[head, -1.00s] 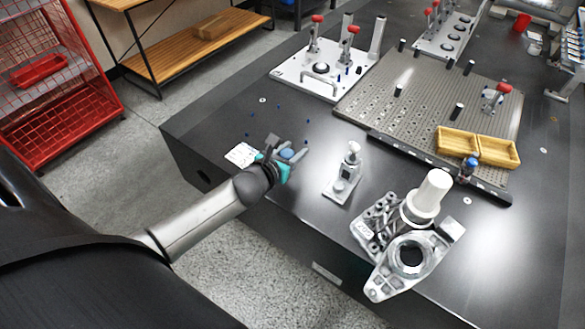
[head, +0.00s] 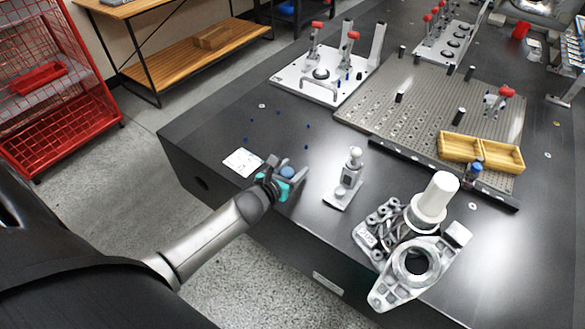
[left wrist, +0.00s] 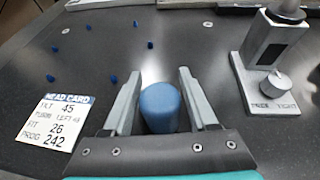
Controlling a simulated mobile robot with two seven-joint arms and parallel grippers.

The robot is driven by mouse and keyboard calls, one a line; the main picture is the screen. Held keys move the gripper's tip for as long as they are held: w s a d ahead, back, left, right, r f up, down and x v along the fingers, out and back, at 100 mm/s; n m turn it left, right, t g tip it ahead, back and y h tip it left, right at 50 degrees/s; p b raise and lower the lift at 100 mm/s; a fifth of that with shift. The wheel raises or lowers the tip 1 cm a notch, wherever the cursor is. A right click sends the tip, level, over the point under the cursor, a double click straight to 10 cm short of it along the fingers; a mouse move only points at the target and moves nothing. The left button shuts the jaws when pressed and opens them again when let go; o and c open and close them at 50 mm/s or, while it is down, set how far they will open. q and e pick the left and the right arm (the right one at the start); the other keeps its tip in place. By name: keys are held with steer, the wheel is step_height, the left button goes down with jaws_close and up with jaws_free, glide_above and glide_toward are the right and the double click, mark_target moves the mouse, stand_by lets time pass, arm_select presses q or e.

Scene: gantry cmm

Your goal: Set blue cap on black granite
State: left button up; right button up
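The blue cap (left wrist: 160,107) sits between the two fingers of my left gripper (left wrist: 158,85), close to the palm in the left wrist view. In the head view the blue cap (head: 287,172) shows small between the fingers of my left gripper (head: 288,168). The gripper appears shut on it. They are over the near left edge area of the black granite (head: 225,125). I cannot tell whether the cap touches the granite. My right gripper is not in view.
A white printed card (head: 243,162) lies left of the gripper. A small grey fixture (head: 343,190) stands to the right. A metal casting (head: 405,270) and white cylinder (head: 437,197) are farther right. Small blue pins are scattered beyond. Dark granite around the gripper is mostly clear.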

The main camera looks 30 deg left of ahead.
arm_select(q)
steer(key=shift+o, duration=1.1)
steer(key=shift+s+r, duration=0.1)
steer(key=shift+r, duration=0.15)
steer(key=p+v, duration=0.3)
steer(key=v, duration=0.8)
steer(key=shift+s+r+p, duration=0.1)
steer(key=shift+s+p, duration=0.2)
steer(key=shift+s, duration=0.1)
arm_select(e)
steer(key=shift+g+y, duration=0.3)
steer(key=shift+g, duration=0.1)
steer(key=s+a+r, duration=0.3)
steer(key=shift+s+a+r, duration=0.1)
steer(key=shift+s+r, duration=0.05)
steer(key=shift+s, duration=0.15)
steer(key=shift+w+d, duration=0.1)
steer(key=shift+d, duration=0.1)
